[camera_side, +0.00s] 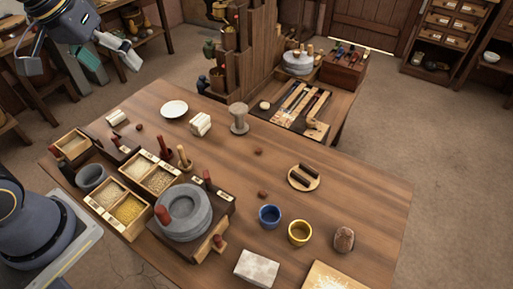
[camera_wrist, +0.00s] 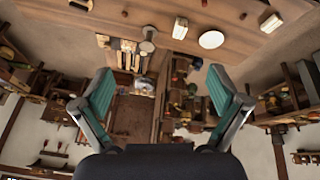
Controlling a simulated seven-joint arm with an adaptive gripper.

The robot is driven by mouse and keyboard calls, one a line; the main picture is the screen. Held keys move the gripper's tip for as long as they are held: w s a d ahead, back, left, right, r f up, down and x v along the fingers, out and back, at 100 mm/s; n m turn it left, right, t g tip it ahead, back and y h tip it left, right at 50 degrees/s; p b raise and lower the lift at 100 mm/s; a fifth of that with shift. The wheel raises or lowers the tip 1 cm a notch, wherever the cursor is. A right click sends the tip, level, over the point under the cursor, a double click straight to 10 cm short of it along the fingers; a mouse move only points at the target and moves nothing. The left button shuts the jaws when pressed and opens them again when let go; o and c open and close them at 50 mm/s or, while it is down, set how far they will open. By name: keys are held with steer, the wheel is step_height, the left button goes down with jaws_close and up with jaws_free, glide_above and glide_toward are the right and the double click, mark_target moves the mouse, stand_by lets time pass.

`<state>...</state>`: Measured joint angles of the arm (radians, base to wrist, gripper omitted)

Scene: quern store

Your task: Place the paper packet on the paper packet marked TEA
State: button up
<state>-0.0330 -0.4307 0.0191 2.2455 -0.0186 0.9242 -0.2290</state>
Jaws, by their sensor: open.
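A small pale paper packet (camera_side: 116,117) lies near the far left corner of the table; it also shows in the wrist view (camera_wrist: 271,22). A second, larger pale packet (camera_side: 200,124) stands right of the white plate, and also shows in the wrist view (camera_wrist: 182,25). No TEA mark is readable on either, so I cannot tell which is marked. The two packets are apart, with the plate between them. My gripper (camera_side: 110,62) is raised at the upper left, away from both packets. In the wrist view its teal-padded fingers (camera_wrist: 160,88) are wide apart with nothing between them.
A white plate (camera_side: 174,109) and a grey spool-shaped stand (camera_side: 239,117) flank the larger packet. Grain boxes (camera_side: 130,210) and a stone quern (camera_side: 183,212) fill the table's left side. Blue (camera_side: 269,216) and yellow (camera_side: 299,233) cups stand right. The table's middle is mostly clear.

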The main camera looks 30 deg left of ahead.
steer(key=s+d+f+m+t, duration=0.1)
steer(key=s+f+m, duration=0.1)
steer(key=s, duration=0.5)
steer(key=shift+m, duration=0.7)
